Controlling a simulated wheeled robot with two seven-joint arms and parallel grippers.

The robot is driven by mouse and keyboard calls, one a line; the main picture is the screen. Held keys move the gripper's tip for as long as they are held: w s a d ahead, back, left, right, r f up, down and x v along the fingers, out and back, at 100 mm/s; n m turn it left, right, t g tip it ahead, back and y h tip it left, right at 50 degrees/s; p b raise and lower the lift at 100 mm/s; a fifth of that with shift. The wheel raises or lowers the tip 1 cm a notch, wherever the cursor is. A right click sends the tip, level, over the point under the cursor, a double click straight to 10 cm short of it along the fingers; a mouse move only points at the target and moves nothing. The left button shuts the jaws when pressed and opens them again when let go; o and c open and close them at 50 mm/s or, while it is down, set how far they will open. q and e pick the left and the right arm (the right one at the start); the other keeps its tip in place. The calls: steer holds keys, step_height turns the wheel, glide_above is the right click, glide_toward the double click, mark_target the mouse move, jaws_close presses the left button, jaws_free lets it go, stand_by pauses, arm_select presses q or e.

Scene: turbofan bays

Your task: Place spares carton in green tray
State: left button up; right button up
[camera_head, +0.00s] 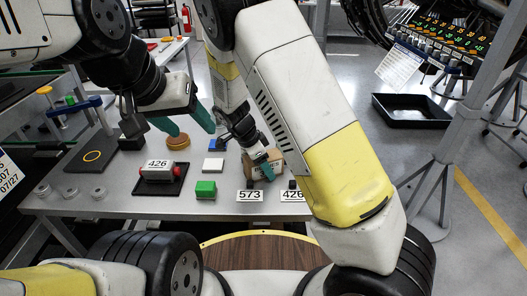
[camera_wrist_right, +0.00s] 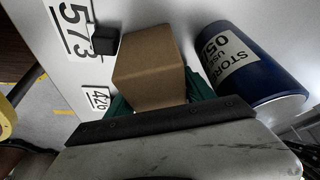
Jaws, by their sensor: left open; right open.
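The carton is a plain brown box (camera_wrist_right: 147,62) on the light table, seen in the right wrist view. In the head view a part of this carton (camera_head: 274,157) shows behind my right arm. My right gripper (camera_wrist_right: 158,98) is open, with one teal finger on each side of the carton's near end; I cannot tell whether they touch it. My left gripper (camera_head: 194,131) is open and empty above the table, near an orange-brown round piece (camera_head: 178,142). I cannot make out a green tray in either view.
A blue cylinder (camera_wrist_right: 252,65) and a small black cube (camera_wrist_right: 104,40) stand beside the carton.

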steer(key=shift+f, duration=0.1)
steer(key=shift+c, duration=0.2)
jaws_close()
steer(key=shift+r, duration=0.2)
stand_by(0.3)
